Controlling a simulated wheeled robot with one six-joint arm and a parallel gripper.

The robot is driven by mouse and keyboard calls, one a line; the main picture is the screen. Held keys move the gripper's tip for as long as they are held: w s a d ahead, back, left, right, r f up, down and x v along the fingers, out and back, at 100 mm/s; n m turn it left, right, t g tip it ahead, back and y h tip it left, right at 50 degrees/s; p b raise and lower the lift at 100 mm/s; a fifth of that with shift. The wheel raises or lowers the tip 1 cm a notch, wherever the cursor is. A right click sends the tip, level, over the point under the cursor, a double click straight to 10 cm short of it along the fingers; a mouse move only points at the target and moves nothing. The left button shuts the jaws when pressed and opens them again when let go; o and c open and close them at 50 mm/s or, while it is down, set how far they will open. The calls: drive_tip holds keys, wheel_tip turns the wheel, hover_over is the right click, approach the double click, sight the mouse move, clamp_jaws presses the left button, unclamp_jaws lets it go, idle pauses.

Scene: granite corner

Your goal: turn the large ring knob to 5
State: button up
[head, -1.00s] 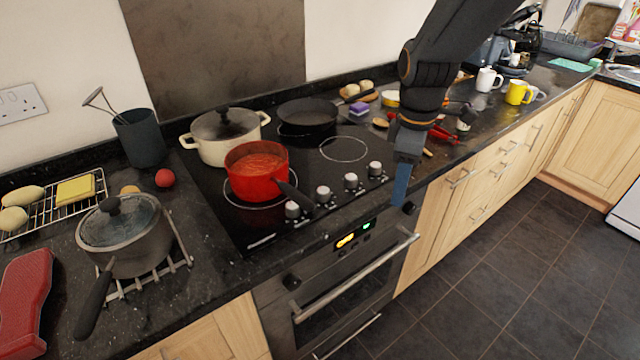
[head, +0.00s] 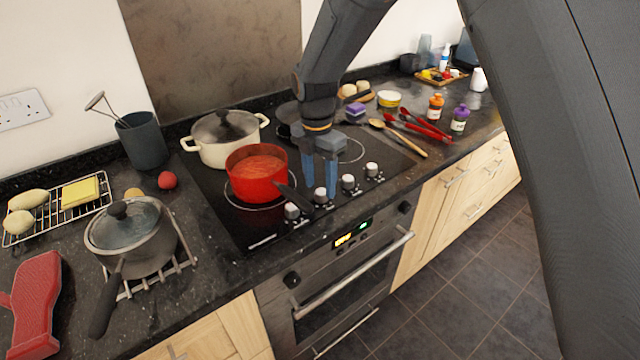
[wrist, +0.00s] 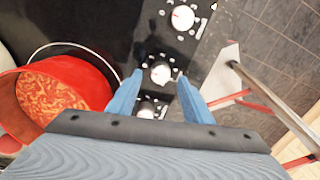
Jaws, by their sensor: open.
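A row of several white-topped hob knobs runs along the front of the black glass hob (head: 395,160). I cannot tell from markings which is the large ring knob. My gripper (head: 320,189) is open and points down over the second knob from the left (head: 320,195). In the wrist view this knob (wrist: 160,73) shows between the two blue fingertips (wrist: 160,77), with a gap on each side. I cannot tell whether the fingertips reach down around it. Another knob (wrist: 182,17) and a lower, partly hidden knob (wrist: 147,110) flank it. Their numbers are too small to read.
A red saucepan (head: 256,185) stands close left of my gripper, its dark handle (head: 293,195) reaching near the leftmost knob (head: 292,210). A cream pot (head: 212,148) stands behind. The oven front with its handle (head: 350,275) lies below the counter edge.

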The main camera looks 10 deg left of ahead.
drive_tip(key=shift+f, duration=1)
drive_tip(key=shift+c, duration=0.3)
drive_tip(key=c, duration=1)
